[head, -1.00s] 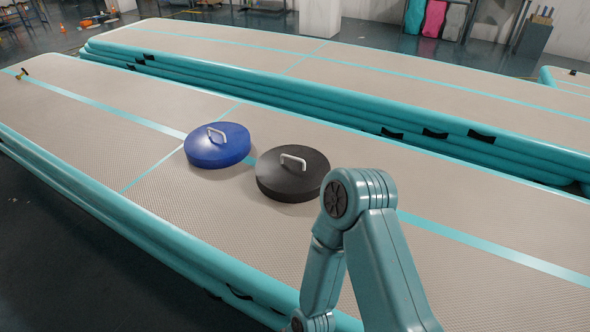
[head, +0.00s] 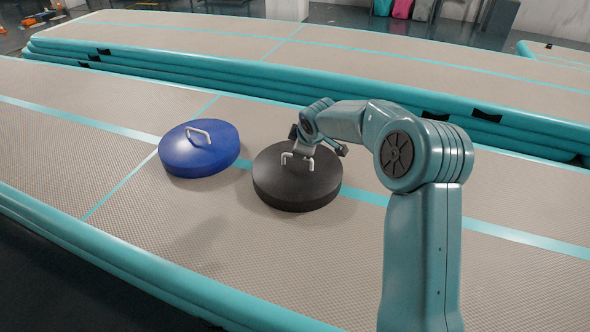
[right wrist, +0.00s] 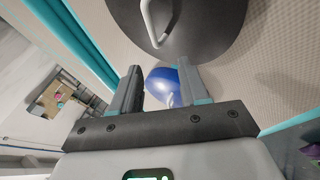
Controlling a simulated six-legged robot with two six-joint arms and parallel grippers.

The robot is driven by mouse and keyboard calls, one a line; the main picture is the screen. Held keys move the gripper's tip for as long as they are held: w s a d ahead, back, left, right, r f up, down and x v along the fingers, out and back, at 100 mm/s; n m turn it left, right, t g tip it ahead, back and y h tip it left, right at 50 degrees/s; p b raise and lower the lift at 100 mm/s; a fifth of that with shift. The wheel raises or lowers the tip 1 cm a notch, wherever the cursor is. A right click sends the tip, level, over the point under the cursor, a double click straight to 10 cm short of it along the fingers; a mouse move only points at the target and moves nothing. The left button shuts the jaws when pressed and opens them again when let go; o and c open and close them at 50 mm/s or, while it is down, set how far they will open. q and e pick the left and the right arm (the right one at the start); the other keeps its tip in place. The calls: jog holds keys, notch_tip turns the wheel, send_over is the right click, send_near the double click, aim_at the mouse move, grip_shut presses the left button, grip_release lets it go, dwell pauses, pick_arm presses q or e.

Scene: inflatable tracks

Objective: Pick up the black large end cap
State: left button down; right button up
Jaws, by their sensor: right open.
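The black large end cap (head: 298,190) is a thick round disc with a pale metal handle (head: 297,160) on top. It lies flat on the near inflatable track. My right gripper (head: 318,148) is over the back part of the cap, near the handle, and partly hides it. In the right wrist view the cap (right wrist: 205,25) and its handle (right wrist: 152,25) are beyond the fingertips. The right gripper (right wrist: 160,82) is open with nothing between its fingers. My left gripper is not in view.
A blue end cap (head: 199,152) with a similar handle lies left of the black one on the near track (head: 120,150). A second stacked track (head: 350,65) runs behind. The track surface in front of the caps is clear.

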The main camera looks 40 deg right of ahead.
send_near(297, 167)
jog(key=w+d+f, duration=0.1)
jog(key=w+f, duration=0.1)
jog(key=w, duration=0.1)
jog(key=w+d+f, duration=0.1)
jog(key=w, duration=0.1)
jog(key=shift+d+f, duration=0.2)
jog(key=shift+d, duration=0.1)
grip_shut()
jog(key=shift+w, duration=0.1)
dwell(1.2)
